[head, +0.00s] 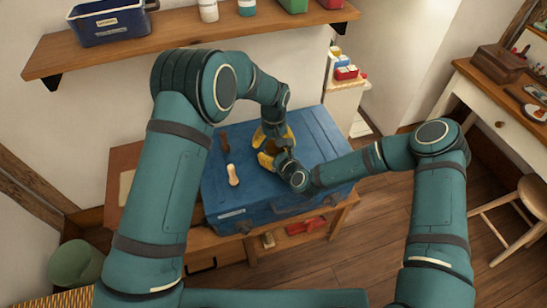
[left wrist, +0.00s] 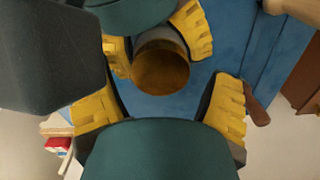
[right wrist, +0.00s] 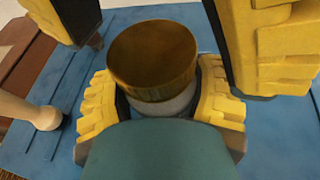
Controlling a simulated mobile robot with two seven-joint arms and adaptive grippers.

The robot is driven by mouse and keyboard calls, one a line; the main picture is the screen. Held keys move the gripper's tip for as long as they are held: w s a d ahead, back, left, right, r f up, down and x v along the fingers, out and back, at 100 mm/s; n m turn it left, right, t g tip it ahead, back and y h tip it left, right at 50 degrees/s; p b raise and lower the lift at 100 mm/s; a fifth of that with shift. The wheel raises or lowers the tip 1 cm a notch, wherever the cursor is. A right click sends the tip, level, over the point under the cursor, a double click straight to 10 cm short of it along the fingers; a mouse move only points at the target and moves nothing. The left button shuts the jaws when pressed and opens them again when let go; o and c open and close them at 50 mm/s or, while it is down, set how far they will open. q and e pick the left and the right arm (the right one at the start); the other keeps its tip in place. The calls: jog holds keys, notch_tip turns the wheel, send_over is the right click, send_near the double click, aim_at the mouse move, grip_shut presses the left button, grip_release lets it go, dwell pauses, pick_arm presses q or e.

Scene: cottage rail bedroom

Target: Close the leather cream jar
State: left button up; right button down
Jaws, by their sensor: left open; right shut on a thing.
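The leather cream jar shows in the right wrist view as a pale grey body (right wrist: 165,106) with a brown, dull gold lid (right wrist: 150,55) on top. The lid sits level on the body; how tightly, I cannot tell. My right gripper (right wrist: 158,82) is shut on the body, a yellow finger on each side. My left gripper (left wrist: 165,98) is open, its fingers spread wide around the lid and apart from it. The lid also shows in the left wrist view (left wrist: 160,70). In the head view the grippers and wrists mostly hide the jar.
The jar is over a blue chest (head: 315,135). A pale wooden-handled tool (head: 233,175) and a dark brown tool (head: 224,142) lie on its left part. A wall shelf (head: 190,40) with a blue bin (head: 108,22) is behind. The chest's right part is clear.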

pick_arm(q)
jog(key=shift+r, duration=1.85)
jog(key=shift+r+n, duration=1.6)
jog(key=shift+r, duration=0.15)
jog(key=shift+f, duration=4.05)
